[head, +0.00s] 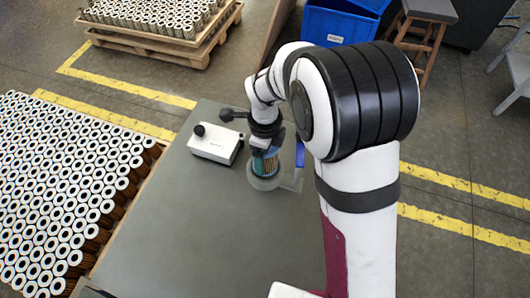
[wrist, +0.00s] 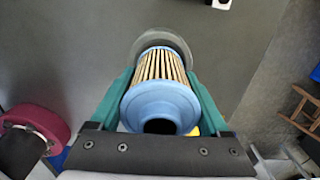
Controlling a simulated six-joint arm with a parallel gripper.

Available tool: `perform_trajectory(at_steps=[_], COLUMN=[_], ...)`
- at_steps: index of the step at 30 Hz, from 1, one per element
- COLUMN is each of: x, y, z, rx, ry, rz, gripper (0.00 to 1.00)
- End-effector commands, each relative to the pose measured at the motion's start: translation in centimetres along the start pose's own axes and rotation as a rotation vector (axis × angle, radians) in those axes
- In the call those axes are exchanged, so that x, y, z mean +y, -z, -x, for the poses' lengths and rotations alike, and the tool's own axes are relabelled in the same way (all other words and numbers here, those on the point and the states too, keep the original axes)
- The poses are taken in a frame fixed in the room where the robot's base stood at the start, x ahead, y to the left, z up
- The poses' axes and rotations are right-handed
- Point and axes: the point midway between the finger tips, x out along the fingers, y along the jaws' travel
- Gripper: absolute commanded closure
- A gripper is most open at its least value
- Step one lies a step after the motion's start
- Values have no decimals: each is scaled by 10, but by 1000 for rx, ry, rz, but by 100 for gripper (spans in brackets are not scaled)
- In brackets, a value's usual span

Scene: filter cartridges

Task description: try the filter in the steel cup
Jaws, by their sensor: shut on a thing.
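The filter (wrist: 160,85) has a blue end cap with a dark central hole and tan pleats. My gripper (wrist: 163,72) is shut on it, with a green finger on each side. In the head view the filter (head: 266,160) hangs below the wrist, roughly upright, at the steel cup (head: 264,183). The grey rim of the steel cup shows around the filter's far end in the wrist view (wrist: 178,40). The far end appears to be at or inside the cup's mouth; how deep it sits, I cannot tell. My gripper (head: 265,149) partly hides the filter from above.
A white box (head: 215,146) with a black knob stands left of the cup on the grey table (head: 190,220). A small blue part (head: 300,155) is right of the cup. The table's front is clear.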

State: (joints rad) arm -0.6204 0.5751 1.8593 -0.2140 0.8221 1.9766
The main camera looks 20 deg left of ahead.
Motion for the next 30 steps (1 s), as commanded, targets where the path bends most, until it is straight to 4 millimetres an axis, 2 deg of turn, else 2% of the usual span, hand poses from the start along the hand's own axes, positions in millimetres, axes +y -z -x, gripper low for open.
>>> perform_trajectory(at_steps=[30], x=[0], y=[0], z=[-6], rx=[0], ry=[0], rz=[0], gripper=[80])
